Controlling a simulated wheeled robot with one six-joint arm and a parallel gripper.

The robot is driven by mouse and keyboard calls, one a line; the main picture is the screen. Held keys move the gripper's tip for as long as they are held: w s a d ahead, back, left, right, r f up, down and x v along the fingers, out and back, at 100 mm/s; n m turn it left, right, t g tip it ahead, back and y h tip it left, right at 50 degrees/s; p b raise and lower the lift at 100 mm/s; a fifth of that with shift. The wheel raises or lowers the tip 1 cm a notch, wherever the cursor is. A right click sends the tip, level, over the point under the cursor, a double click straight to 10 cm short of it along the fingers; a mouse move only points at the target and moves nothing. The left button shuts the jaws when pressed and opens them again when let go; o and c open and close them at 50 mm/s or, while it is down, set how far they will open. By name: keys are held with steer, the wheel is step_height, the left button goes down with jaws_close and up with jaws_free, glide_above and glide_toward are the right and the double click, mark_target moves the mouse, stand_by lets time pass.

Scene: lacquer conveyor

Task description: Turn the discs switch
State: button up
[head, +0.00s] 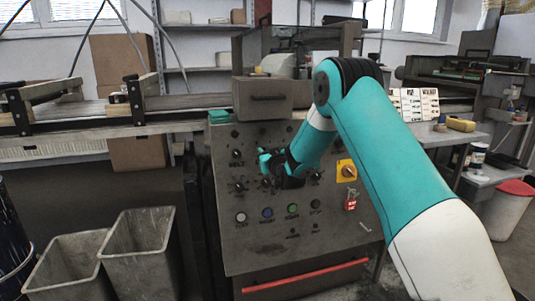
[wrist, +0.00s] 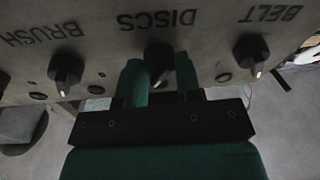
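The discs switch (wrist: 158,62) is a black knob with a white pointer mark, under the upside-down DISCS label in the wrist view. Its pointer faces the bottom of that picture. My gripper (wrist: 160,78) has two green fingers, apart, one on each side of the knob. I see no clear grip on the knob; contact is hard to judge in the dark. In the head view my gripper (head: 268,162) is at the grey control panel (head: 235,262) and hides the discs switch there.
The brush knob (wrist: 67,70) and belt knob (wrist: 251,54) flank the discs switch. On the panel are push buttons, a yellow rotary switch (head: 346,171) and a red tag (head: 350,203). Grey bins (head: 140,255) stand on the left, and a conveyor (head: 70,125) runs behind.

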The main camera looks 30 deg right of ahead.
steer(key=shift+c, duration=1.2)
steer(key=shift+b, duration=0.4)
steer(key=shift+f+n+y+b, duration=0.2)
steer(key=shift+n+y+b, duration=0.1)
steer(key=shift+n+b, duration=0.9)
steer(key=n+b, duration=0.3)
steer(key=shift+y, duration=0.3)
steer(key=n+b, duration=0.3)
steer(key=shift+r+n+g+y, duration=0.1)
steer(key=shift+n+g+y, duration=0.3)
steer(key=shift+r+n+g+b, duration=0.15)
steer(key=shift+n+b, duration=0.25)
steer(key=shift+n, duration=0.45)
steer(key=shift+n+g+b, duration=0.15)
steer(key=shift+n+b, duration=0.25)
steer(key=shift+n, duration=0.75)
